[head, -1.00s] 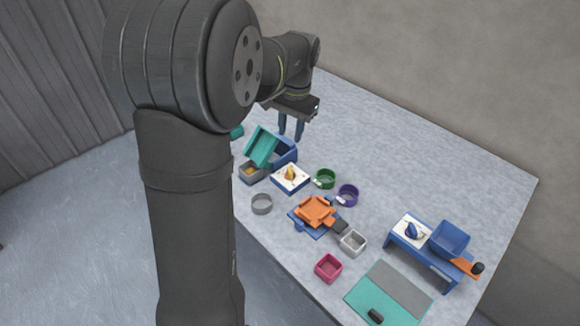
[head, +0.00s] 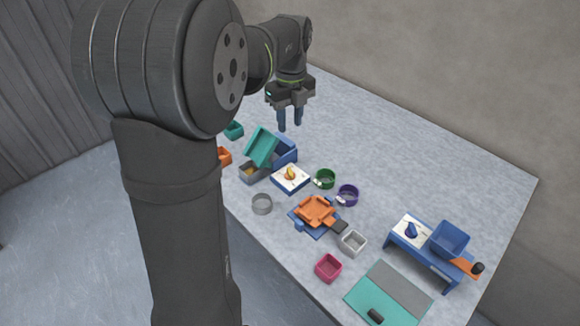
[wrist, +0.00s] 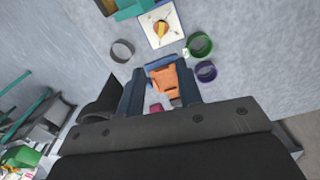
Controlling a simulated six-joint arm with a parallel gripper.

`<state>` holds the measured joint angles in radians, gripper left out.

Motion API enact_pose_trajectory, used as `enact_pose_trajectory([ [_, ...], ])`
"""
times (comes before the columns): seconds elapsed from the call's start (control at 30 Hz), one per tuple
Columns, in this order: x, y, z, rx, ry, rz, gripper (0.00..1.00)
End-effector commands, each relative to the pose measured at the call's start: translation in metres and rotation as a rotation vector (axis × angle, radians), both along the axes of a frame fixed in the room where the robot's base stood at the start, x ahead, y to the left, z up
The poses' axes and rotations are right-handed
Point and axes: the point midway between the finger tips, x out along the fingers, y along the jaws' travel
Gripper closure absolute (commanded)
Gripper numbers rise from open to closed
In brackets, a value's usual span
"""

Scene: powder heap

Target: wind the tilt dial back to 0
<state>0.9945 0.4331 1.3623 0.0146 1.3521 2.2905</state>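A white dial plate with a yellow pointer knob (head: 291,175) lies on the table beside a tilted teal tray (head: 263,146) on a blue stand (head: 286,148). The knob also shows at the top of the wrist view (wrist: 160,29). A second white plate with a blue knob (head: 411,230) sits on a blue bench at the right. No labels are readable, so I cannot tell for certain which is the tilt dial. My gripper (head: 291,120) is open and empty, above the table behind the yellow knob; its two fingers stand apart in the wrist view (wrist: 160,98).
A grey bin (head: 252,172) stands under the teal tray. Green (head: 324,179), purple (head: 347,195) and grey rings (head: 262,204) lie near an orange tray (head: 315,211). A pink box (head: 328,268) and a teal-and-grey mat (head: 362,296) are at the front. The back right table is clear.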

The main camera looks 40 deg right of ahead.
Motion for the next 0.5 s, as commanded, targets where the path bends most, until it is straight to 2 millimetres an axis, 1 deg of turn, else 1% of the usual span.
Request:
enact_pose_trajectory([
  [0.1,0.000,0.000,0.004,-0.006,0.006,-0.183,0.67],
  [0.2,0.000,0.000,0.006,-0.009,0.009,-0.293,0.67],
  [0.37,-0.001,0.001,0.005,-0.011,0.012,-0.373,0.67],
  [0.5,-0.001,0.001,-0.007,-0.008,0.014,-0.380,0.67],
])
